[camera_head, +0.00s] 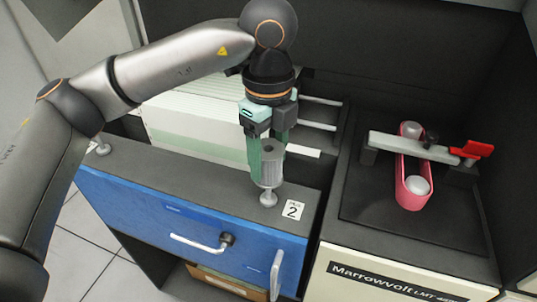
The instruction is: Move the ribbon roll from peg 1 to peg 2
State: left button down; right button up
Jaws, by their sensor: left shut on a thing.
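My left gripper (268,172) comes down from above and is shut on a grey cylinder, the ribbon roll (269,174), with a dark hole in its top. The roll is upright, directly behind and above the round knob of peg 2 (268,198). I cannot tell whether it touches or sits around the peg. A white label (293,210) marked 2 lies to the right of the peg. Peg 1 (102,149) is a small pale peg at the far left of the same dark ledge, with no roll on it. My right gripper is not in view.
The dark ledge (190,165) tops a blue front with a handle (200,244). White card stacks (195,125) stand behind it. At the right, a machine holds a pink loop (412,185), a grey bar (400,145) and a red lever (478,149).

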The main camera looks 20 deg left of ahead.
pick_arm(q)
jog(key=shift+f+b, duration=2.45)
jog(key=shift+f, duration=0.5)
dwell(0.8)
jog(key=shift+c, duration=0.2)
grip_release()
